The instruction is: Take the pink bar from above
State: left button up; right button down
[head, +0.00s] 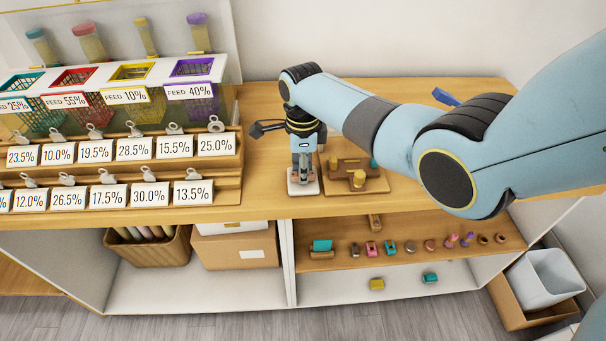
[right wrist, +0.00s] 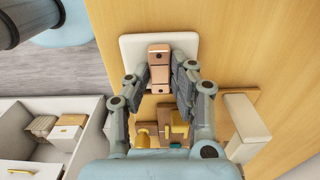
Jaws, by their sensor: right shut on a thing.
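The pink bar (right wrist: 159,53) is a copper-pink segmented block on a small white pad (right wrist: 129,48) in the right wrist view. My right gripper (right wrist: 161,76) points down over it from above, with its fingers on both long sides, shut on it. In the head view my right gripper (head: 303,168) stands over the white pad (head: 303,189) on the counter; its fingers largely hide the bar there. The bar appears to be still at the pad, but I cannot tell whether it touches it. My left gripper is not in view.
A wooden fixture (head: 359,180) with brass parts stands just right of the pad. Percentage cards on a stepped wooden rack (head: 222,189) and coloured baskets (head: 192,68) fill the left. Small charms lie on the shelf (head: 455,259) below.

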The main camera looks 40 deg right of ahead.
jog(key=shift+r+p, duration=2.25)
jog(key=shift+p, duration=0.2)
jog(key=shift+r, duration=0.75)
